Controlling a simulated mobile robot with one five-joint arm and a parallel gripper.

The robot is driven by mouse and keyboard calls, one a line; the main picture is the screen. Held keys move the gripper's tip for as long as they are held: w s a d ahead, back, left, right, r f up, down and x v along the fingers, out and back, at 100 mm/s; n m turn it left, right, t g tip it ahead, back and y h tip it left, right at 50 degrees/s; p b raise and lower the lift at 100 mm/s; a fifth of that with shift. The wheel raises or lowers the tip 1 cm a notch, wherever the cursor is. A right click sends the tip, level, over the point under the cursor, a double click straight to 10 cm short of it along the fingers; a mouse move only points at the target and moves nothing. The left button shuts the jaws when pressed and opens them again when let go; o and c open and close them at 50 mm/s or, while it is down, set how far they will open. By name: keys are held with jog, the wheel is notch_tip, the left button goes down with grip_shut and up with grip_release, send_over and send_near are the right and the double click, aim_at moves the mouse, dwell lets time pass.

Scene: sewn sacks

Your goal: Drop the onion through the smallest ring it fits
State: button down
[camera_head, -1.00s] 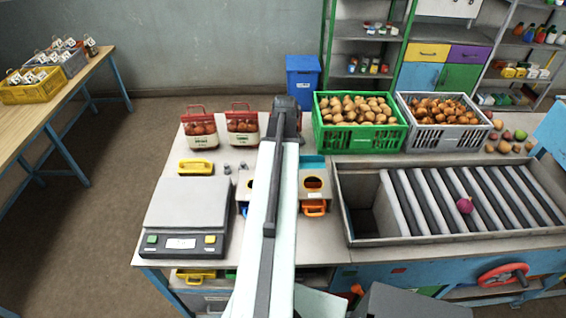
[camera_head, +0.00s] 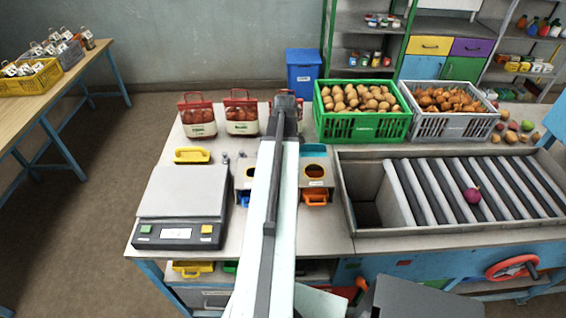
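A purple-red onion (camera_head: 472,195) rests on the roller bed (camera_head: 430,192) on the right side of the bench. Sizing boxes with round openings stand mid-bench. The right one (camera_head: 314,170) has a dark ring opening and an orange handle. The left one (camera_head: 246,176) shows only partly, with a blue handle below. My pale arm covers the space between them, so any ring there is hidden. My gripper (camera_head: 286,103) is at the far end of the arm, beyond the boxes and well left of the onion. Its fingers cannot be made out.
A scale (camera_head: 182,205) stands at the bench's left. Loose produce (camera_head: 512,131) lies far right. An open pit (camera_head: 368,213) adjoins the rollers.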

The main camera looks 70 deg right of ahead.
jog(key=shift+s, duration=0.2)
jog(key=c, duration=0.6)
grip_release()
notch_tip(320, 180, up, 8)
jog(key=p, duration=0.8)
jog(key=shift+d, duration=0.15)
jog(key=shift+f, duration=0.1)
